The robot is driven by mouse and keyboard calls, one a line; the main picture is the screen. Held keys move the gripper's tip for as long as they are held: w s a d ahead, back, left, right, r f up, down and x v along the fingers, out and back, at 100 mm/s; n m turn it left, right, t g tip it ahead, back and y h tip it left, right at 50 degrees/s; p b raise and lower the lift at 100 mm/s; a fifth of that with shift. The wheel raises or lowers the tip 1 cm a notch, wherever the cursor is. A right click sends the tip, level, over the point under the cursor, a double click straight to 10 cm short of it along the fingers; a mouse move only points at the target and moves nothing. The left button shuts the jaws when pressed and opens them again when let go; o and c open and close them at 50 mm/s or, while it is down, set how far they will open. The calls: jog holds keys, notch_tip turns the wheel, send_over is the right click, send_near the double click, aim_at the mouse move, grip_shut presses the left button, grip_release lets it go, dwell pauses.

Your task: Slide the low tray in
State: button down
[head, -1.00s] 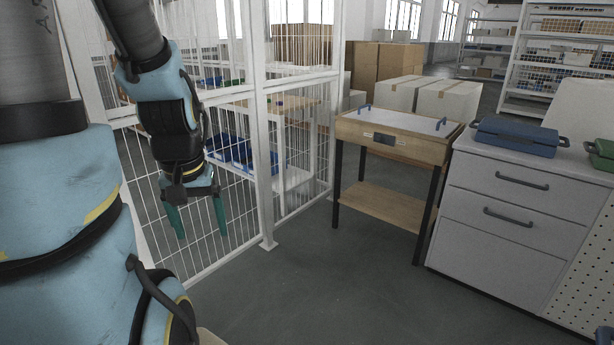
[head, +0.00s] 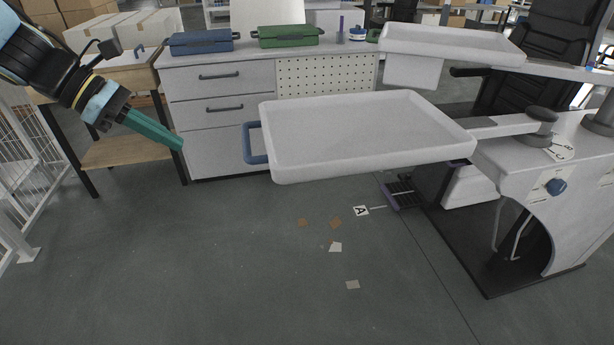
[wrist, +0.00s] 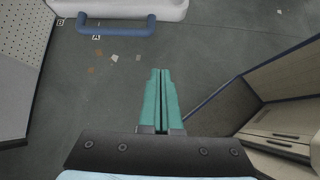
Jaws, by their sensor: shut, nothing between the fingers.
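The low tray (head: 365,135) is a wide, shallow white tray with a raised rim, swung out on a white arm (head: 508,125) from the column unit at the right. A blue handle (head: 252,143) sits on its left end. In the wrist view the blue handle (wrist: 116,27) and the tray's edge (wrist: 150,8) show at the top. A second, higher white tray (head: 450,42) is behind it to the right. My gripper (head: 181,145) has teal fingers, shut and empty, left of the handle and apart from it. The fingers (wrist: 160,72) also show closed in the wrist view.
A grey drawer cabinet (head: 225,105) with a blue case (head: 200,41) and a green case (head: 290,36) stands behind. A wooden table (head: 125,150) and mesh fence (head: 30,150) are at left. A pedal (head: 403,194) lies below the tray.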

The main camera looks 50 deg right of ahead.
aim_at(330, 158)
jog(key=s+d+f, duration=0.2)
jog(key=s+d, duration=0.1)
jog(key=s+d+f+p, duration=0.1)
jog(key=s+d+f, duration=0.1)
jog(key=d, duration=0.1)
jog(key=s+d+f+p, duration=0.1)
jog(key=s+d+f, duration=0.1)
jog(key=s+d, duration=0.1)
jog(key=shift+s+d, duration=0.3)
jog(key=shift+d, duration=0.1)
jog(key=shift+s+d+f, duration=0.1)
jog(key=shift+s+d, duration=0.15)
jog(key=shift+d, duration=0.15)
jog(key=shift+s, duration=0.1)
jog(key=s+d, duration=0.3)
jog(key=d, duration=0.1)
jog(key=s+d, duration=0.6)
jog(key=d, duration=0.1)
jog(key=shift+s+d, duration=0.3)
jog(key=shift+s, duration=0.05)
jog(key=shift+s+d, duration=0.2)
jog(key=shift+g+h, duration=0.3)
